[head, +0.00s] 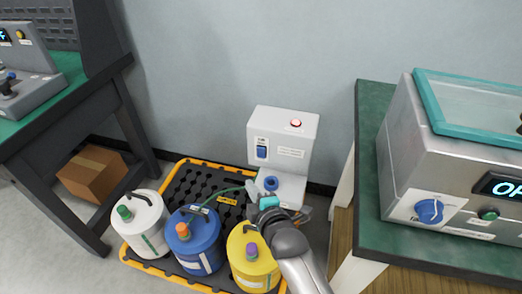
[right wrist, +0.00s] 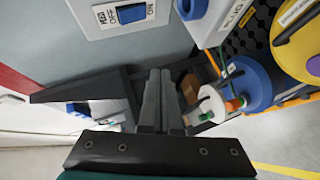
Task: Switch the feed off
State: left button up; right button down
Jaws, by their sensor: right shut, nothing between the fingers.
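The feed unit is a white box (head: 284,137) against the wall, with a blue rocker switch (head: 261,152) on its front and a red round light on top. In the right wrist view the rocker switch (right wrist: 131,13) sits in a white plate labelled FEED, OFF and ON, at the top edge. Which side is pressed in I cannot tell. My right gripper (head: 267,202) is low in front of the unit, below the switch and apart from it. In the right wrist view its fingers (right wrist: 158,78) are together and empty. My left gripper is out of view.
White (head: 148,222), blue (head: 194,240) and yellow (head: 252,258) containers stand on a black, yellow-edged pallet (head: 183,170) beside my right gripper. A green-topped bench (head: 368,140) with a steel machine (head: 437,170) is at right. A cardboard box (head: 92,172) lies under the left bench.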

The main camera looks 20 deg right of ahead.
aim_at(257, 152)
jog(key=w+d, duration=0.1)
jog(key=w+d+b, duration=0.1)
jog(key=w+b, duration=0.1)
jog(key=w, duration=0.1)
jog(key=shift+d+r, duration=0.2)
jog(key=shift+d, duration=0.2)
jog(key=shift+w+d+r+b, duration=0.15)
jog(key=shift+w+d+b, duration=0.25)
jog(key=shift+w, duration=0.2)
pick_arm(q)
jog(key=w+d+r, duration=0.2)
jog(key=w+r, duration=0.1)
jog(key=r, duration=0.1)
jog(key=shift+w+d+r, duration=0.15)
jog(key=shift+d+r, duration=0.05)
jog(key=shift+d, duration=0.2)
pick_arm(e)
jog(key=shift+w+d+r, duration=0.15)
jog(key=shift+w+d, duration=0.5)
jog(key=shift+w, duration=0.3)
jog(key=shift+w, duration=0.1)
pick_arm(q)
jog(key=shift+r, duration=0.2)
pick_arm(e)
jog(key=shift+w+d, duration=0.2)
jog(key=shift+w, duration=0.05)
